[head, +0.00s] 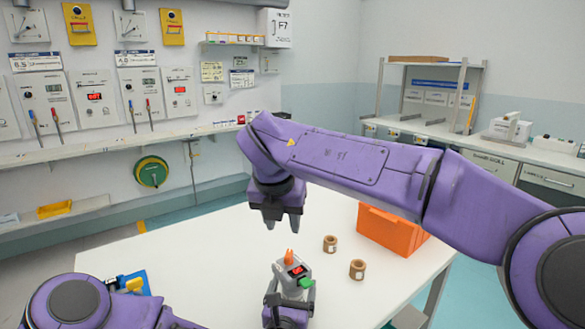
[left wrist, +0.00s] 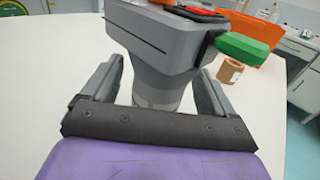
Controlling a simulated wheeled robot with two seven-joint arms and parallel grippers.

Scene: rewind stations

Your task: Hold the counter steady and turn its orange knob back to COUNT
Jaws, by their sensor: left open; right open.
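The grey counter (head: 294,268) stands on the white table with a red display, a green part (head: 306,283) on its side and an orange knob (head: 289,256) on top. My left gripper (head: 289,300) is at its near side. In the left wrist view, its open fingers (left wrist: 160,80) stand on either side of the counter's narrow neck (left wrist: 158,95), with gaps visible. The counter's wider head (left wrist: 160,45) overhangs the neck; the knob (left wrist: 165,2) is mostly cut off there. My right gripper (head: 270,224) is open, empty and pointing down, above and slightly left of the knob, apart from it.
Two brown rolls (head: 330,243) and (head: 357,269) stand right of the counter. An orange bin (head: 392,232) is at the table's back right. A blue and yellow item (head: 135,284) lies at the left edge. The white table (head: 200,255) is clear left of the counter.

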